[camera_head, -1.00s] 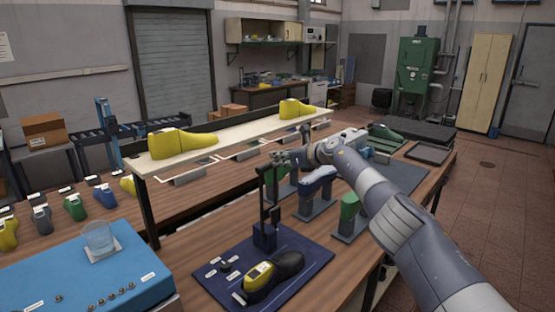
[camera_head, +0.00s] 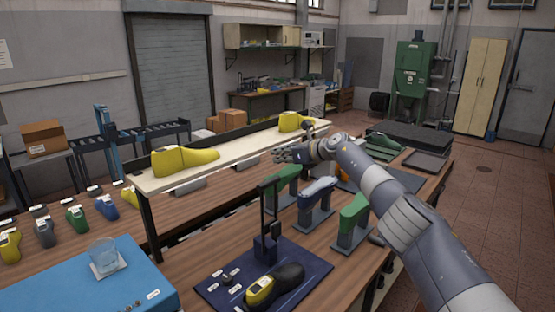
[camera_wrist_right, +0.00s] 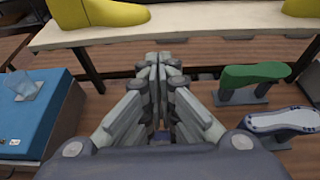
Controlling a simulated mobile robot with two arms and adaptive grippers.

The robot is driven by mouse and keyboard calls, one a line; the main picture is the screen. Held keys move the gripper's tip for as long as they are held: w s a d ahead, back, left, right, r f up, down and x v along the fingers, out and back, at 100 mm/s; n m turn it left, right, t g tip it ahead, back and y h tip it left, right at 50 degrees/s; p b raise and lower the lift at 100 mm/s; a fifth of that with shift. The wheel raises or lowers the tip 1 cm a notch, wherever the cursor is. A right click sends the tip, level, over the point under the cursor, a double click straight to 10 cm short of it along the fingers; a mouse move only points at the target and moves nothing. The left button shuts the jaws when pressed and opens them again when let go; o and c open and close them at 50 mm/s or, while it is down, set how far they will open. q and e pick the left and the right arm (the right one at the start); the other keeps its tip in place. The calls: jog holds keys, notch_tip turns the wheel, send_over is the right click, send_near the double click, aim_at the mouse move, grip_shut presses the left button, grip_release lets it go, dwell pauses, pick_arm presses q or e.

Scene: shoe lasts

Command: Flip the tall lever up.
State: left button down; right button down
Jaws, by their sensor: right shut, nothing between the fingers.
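The tall dark lever (camera_head: 263,212) rises nearly upright from a dark blue block (camera_head: 265,248) on a navy mat (camera_head: 312,268) near the front of the workbench. My right gripper (camera_head: 282,156) is above and beyond the lever in the head view, apart from it in the picture. In the right wrist view its fingers (camera_wrist_right: 156,68) are together with nothing between them. The lever cannot be made out in the wrist view. My left gripper is not in view.
A black-and-yellow shoe last (camera_head: 273,286) lies on the mat beside the block. Green (camera_head: 352,210) and white-blue (camera_head: 318,189) lasts stand on stands at right. A cream shelf (camera_head: 235,157) with yellow lasts runs behind. A blue box (camera_head: 75,285) bears a glass (camera_head: 103,253).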

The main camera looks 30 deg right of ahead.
notch_tip(320, 180, up, 2)
jog(key=shift+r+p, duration=0.2)
jog(key=shift+p, duration=0.25)
